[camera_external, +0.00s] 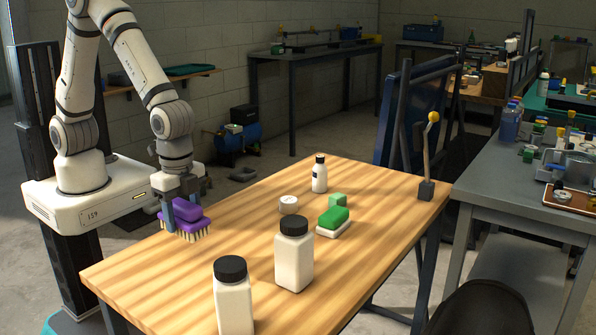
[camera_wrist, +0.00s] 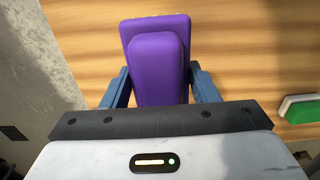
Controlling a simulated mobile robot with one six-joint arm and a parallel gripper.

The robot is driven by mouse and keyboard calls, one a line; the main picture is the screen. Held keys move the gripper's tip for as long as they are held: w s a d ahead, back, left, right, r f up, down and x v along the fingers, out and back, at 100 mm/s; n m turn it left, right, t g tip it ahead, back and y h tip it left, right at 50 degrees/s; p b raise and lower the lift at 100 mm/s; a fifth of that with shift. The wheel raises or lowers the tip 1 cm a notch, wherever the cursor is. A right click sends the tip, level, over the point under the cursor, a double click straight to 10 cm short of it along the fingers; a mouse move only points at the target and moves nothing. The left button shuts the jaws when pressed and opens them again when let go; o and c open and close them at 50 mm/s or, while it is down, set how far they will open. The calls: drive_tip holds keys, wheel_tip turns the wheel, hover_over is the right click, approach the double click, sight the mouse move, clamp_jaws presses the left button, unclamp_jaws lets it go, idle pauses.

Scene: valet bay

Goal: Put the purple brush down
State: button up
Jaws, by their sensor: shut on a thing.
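The purple brush (camera_external: 187,216) has a purple body and pale bristles that point down. It is at the left end of the wooden table (camera_external: 150,270), and I cannot tell whether the bristles touch the tabletop. My gripper (camera_external: 183,212) is shut on the brush from above. In the wrist view the brush (camera_wrist: 158,60) lies between the two blue fingers of my gripper (camera_wrist: 158,85). The bristles are hidden there.
Two large white bottles with black caps, one in front (camera_external: 234,300) and one behind (camera_external: 293,258), stand right of the brush. Bare wood surrounds the purple brush.

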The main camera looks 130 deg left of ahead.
sight(190, 265)
drive_tip(key=shift+s+r, duration=0.1)
drive_tip(key=shift+s+a+b, duration=0.1)
drive_tip(key=shift+b, duration=0.2)
wheel_tip(190, 265, down, 9)
drive_tip(key=shift+f, duration=0.15)
drive_tip(key=shift+f, duration=0.1)
drive_tip(key=o, duration=1)
drive_tip(key=shift+o, duration=0.2)
